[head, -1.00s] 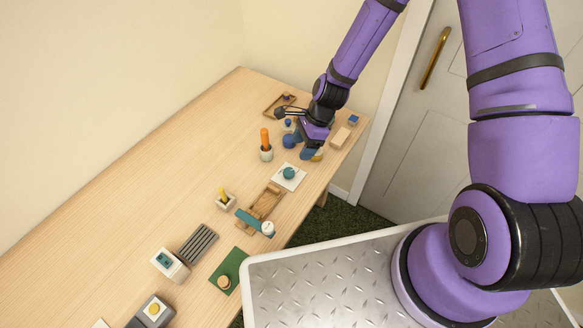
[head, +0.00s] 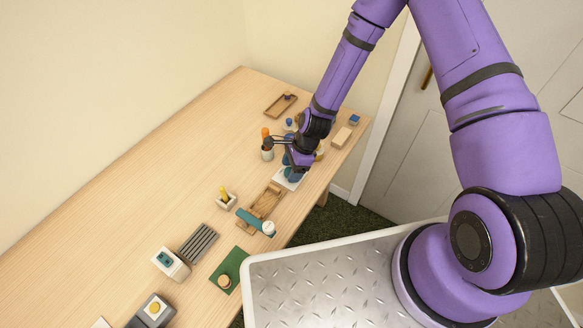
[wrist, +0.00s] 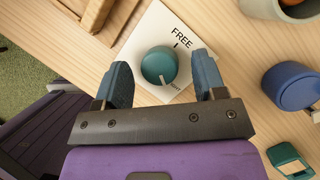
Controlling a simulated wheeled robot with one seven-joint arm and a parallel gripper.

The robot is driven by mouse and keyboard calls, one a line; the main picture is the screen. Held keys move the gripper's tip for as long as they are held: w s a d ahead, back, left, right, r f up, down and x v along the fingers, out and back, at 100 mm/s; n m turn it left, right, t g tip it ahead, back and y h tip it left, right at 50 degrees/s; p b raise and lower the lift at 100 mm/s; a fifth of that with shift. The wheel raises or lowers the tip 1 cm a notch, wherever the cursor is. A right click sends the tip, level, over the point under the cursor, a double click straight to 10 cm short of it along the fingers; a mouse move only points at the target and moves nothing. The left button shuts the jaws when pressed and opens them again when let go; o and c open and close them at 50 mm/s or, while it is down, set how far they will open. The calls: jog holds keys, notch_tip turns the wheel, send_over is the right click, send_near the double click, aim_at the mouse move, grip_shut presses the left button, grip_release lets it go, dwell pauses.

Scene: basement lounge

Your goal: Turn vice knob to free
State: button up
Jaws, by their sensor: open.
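The vice knob (wrist: 155,62) is a round teal knob on a white plate (wrist: 150,28) marked FREE with a short black tick. A pale pointer line on the knob points away from the FREE tick, toward a second label that is too small and partly covered to read. My gripper (wrist: 162,60) is open, with one blue finger on each side of the knob. Gaps show between fingers and knob in the wrist view. In the head view my gripper (head: 292,171) is over the white plate (head: 279,180) and mostly hides the knob.
A wooden vice-like piece (head: 262,202) with a teal bar (head: 248,217) lies in front of the plate. A cup with an orange stick (head: 267,153) stands close to the left. A blue round object (wrist: 291,86) is to the right in the wrist view.

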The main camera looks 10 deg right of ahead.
jog(key=c, duration=0.9)
